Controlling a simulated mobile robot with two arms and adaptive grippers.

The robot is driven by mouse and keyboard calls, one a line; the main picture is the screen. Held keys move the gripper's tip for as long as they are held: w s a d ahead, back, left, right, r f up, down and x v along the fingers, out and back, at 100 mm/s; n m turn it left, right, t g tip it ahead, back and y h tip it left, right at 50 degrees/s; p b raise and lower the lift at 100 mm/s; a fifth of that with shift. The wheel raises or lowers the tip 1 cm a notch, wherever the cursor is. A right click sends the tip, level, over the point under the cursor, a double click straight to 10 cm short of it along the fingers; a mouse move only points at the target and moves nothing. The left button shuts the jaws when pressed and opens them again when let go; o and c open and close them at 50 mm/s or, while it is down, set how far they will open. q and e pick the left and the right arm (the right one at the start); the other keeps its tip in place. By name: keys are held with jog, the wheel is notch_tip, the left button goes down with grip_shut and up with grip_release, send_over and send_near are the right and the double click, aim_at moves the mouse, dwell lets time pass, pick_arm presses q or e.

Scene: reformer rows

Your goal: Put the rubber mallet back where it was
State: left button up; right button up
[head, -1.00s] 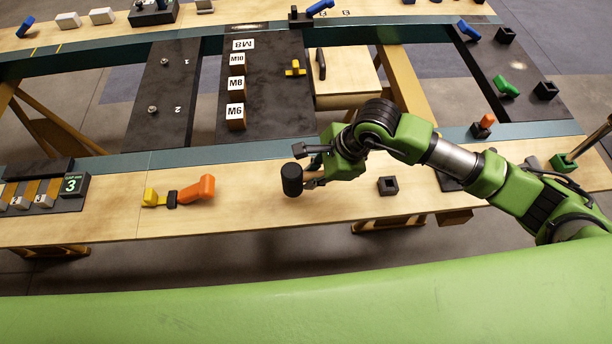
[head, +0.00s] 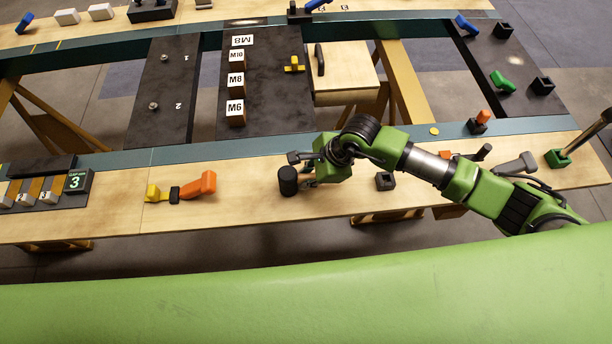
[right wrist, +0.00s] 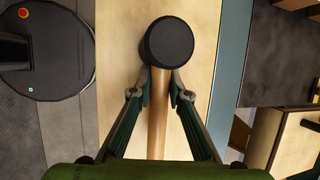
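The rubber mallet has a black cylindrical head (head: 288,181) and a light wooden handle. It is at the near bench (head: 240,215), right of the orange-handled tool. My right gripper (head: 308,172) is just right of the head. In the right wrist view the mallet head (right wrist: 168,42) is beyond the fingertips, and the handle (right wrist: 157,120) runs back between the fingers of the right gripper (right wrist: 160,92), which look shut on it. Whether the mallet touches the bench top is hard to tell. My left gripper is not in view.
An orange and yellow tool (head: 200,185) lies left of the mallet. A black square socket (head: 385,181) stands to the right, close to my arm. A black display reading 3 (head: 77,181) is at the left. The bench between mallet and orange tool is bare.

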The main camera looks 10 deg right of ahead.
jog(key=shift+o, duration=1.3)
jog(key=shift+r, duration=0.1)
jog(key=shift+d+r, duration=0.1)
jog(key=shift+r, duration=0.1)
jog(key=b+v, duration=0.2)
jog(key=v, duration=0.9)
jog(key=shift+r, duration=0.35)
jog(key=shift+s, duration=0.2)
